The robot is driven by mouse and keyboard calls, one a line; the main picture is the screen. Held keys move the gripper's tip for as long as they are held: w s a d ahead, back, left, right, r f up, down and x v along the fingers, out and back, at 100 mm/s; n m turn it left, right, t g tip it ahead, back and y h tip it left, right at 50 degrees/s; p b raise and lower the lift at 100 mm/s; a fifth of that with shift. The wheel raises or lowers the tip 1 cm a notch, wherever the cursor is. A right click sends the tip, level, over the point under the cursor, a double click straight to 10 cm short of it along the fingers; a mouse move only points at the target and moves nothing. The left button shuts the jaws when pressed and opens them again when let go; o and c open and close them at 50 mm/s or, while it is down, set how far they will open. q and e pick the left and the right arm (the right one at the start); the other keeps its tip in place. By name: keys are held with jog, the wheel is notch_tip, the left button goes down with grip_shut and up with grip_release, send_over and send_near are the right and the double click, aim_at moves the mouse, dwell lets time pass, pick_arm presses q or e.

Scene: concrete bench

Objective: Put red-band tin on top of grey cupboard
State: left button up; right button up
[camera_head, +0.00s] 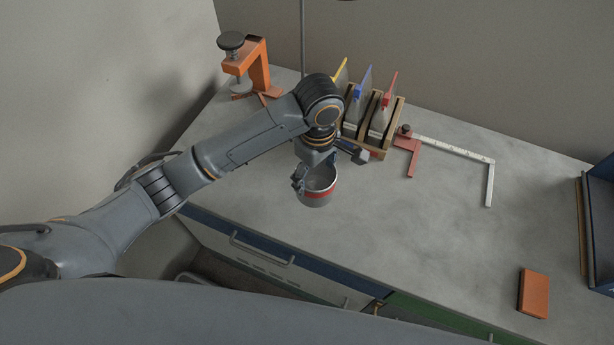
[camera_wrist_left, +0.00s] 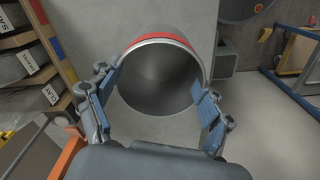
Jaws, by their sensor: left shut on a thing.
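The red-band tin (camera_head: 317,200) is a grey metal can, open at its near end, with a red band just under the rim. It also shows in the wrist view (camera_wrist_left: 180,32), its open mouth facing the camera. My left gripper (camera_head: 314,178) is shut on the tin, with blue-padded fingers on either side of it in the wrist view. In the head view the tin appears over the bench top; its height above it is hard to tell. I cannot clearly make out a grey cupboard in either view. My right gripper is not in view.
On the bench (camera_head: 420,240), an orange clamp (camera_head: 258,68) stands at back left. A wooden rack (camera_head: 376,143) with coloured-handled tools is close behind the tin. A square rule (camera_head: 450,150), orange block (camera_head: 533,293) and blue bin (camera_head: 600,230) lie rightward. The middle right is clear.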

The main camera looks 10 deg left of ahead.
aim_at(306, 177)
pick_arm(q)
jog(key=w+a+f, duration=0.2)
jog(key=f, duration=0.1)
jog(key=w+a+f, duration=0.1)
jog(key=shift+w+f, duration=0.15)
jog(key=shift+f, duration=0.25)
jog(key=f, duration=0.3)
jog(key=shift+w+a+f+p, duration=0.2)
jog(key=shift+w+f+p, duration=0.1)
jog(key=shift+p, duration=0.1)
jog(key=shift+f, duration=0.25)
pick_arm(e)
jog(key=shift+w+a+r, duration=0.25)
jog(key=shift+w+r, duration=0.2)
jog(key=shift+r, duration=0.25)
pick_arm(q)
jog(key=shift+f, duration=0.15)
jog(key=o, duration=1.2)
jog(key=shift+c, duration=0.2)
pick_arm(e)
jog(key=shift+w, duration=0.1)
